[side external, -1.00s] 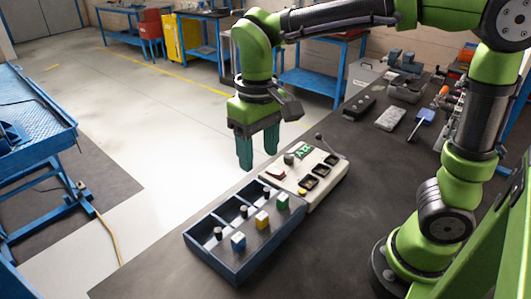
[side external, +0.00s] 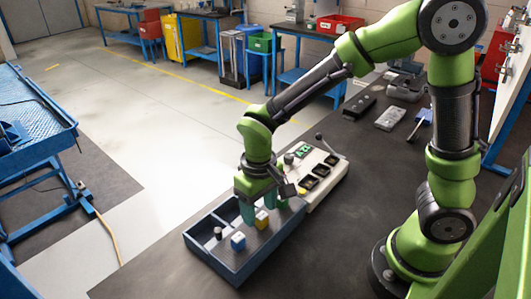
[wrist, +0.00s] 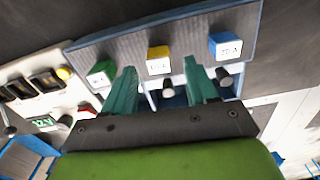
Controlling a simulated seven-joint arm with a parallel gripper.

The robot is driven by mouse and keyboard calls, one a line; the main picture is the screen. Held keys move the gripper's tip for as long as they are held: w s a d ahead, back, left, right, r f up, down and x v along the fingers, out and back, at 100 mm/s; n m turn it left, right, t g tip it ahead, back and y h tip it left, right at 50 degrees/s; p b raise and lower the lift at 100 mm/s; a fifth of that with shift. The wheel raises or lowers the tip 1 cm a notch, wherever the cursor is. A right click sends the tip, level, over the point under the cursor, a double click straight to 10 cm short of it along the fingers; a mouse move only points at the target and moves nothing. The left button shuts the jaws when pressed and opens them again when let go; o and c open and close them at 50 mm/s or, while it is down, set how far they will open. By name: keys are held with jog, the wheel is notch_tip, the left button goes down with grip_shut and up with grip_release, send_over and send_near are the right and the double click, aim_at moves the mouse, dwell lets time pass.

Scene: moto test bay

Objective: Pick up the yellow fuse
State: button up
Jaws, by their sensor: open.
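The yellow fuse (side external: 262,219) is a small block with a white labelled face. It stands in the blue tray (side external: 205,256) between the blue fuse (side external: 238,242) and the green fuse (wrist: 101,74). My gripper (side external: 265,207) points down over the tray, its teal fingers open and empty. In the wrist view the yellow fuse (wrist: 158,54) shows between the two fingertips (wrist: 158,66), with space on both sides. I cannot tell how far below the tips it is. In the side view my fingers partly cover the green fuse's area.
Black knobbed pegs (side external: 218,232) stand in the tray's compartments beside the fuses. A cream control panel (side external: 325,186) with switches and a lever adjoins the tray. The dark bench top (side external: 345,235) right of the tray is clear.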

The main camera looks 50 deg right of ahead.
jog(key=shift+f, duration=0.35)
jog(key=shift+c, duration=0.4)
grip_shut()
jog(key=shift+r, duration=0.1)
